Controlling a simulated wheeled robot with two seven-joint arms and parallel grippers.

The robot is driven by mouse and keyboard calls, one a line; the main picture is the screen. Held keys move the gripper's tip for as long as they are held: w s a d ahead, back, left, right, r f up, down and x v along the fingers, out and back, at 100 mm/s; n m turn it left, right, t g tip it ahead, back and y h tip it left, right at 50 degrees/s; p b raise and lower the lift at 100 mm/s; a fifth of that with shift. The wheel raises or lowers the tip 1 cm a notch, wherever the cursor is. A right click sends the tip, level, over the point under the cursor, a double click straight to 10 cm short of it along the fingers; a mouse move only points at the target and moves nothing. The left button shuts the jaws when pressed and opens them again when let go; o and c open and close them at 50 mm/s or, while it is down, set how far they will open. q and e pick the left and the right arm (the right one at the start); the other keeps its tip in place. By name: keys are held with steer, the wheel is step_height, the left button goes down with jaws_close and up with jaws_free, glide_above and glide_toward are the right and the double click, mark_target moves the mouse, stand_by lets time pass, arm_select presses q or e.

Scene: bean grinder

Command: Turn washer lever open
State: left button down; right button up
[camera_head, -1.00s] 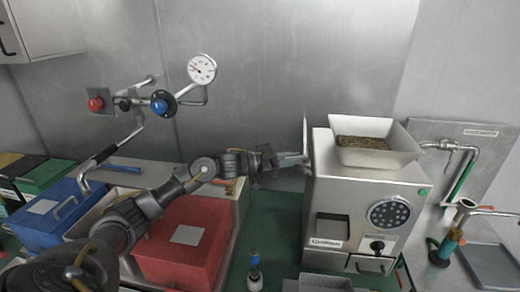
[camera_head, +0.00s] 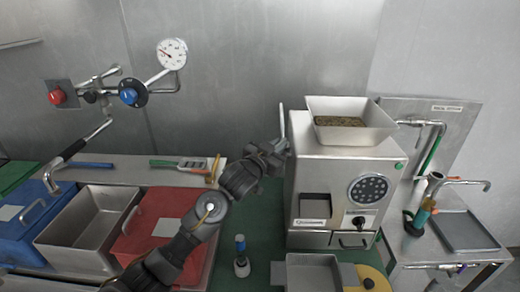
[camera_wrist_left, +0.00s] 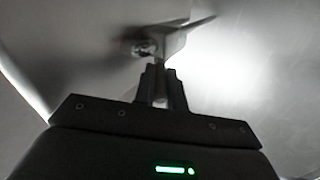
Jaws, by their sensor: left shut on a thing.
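A silver bean grinder (camera_head: 335,185) stands on the counter, with a white hopper (camera_head: 351,121) of beans on top. A thin upright metal piece, seemingly the lever (camera_head: 282,120), rises at the grinder's left side. My left gripper (camera_head: 280,148) is at this left side, just below the upright piece. In the left wrist view the fingers (camera_wrist_left: 161,88) are close together, shut on a grey metal lever (camera_wrist_left: 172,42) with a round hub. The exact grip point is dark and partly hidden by the fingers. My right gripper is in neither view.
Wall pipes with a gauge (camera_head: 172,53) are at upper left.

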arm_select(q)
steer(key=shift+d, duration=0.1)
stand_by(0.4)
steer(key=c, duration=1.5)
jaws_free()
steer(key=shift+o, duration=0.2)
steer(key=shift+s, duration=0.1)
steer(key=shift+s+a+f, duration=0.1)
steer(key=shift+s+a, duration=0.1)
steer(key=shift+s, duration=0.05)
steer(key=b+v, duration=0.2)
steer(key=v, duration=0.8)
steer(key=shift+b, duration=0.35)
steer(key=shift+s+d, duration=0.15)
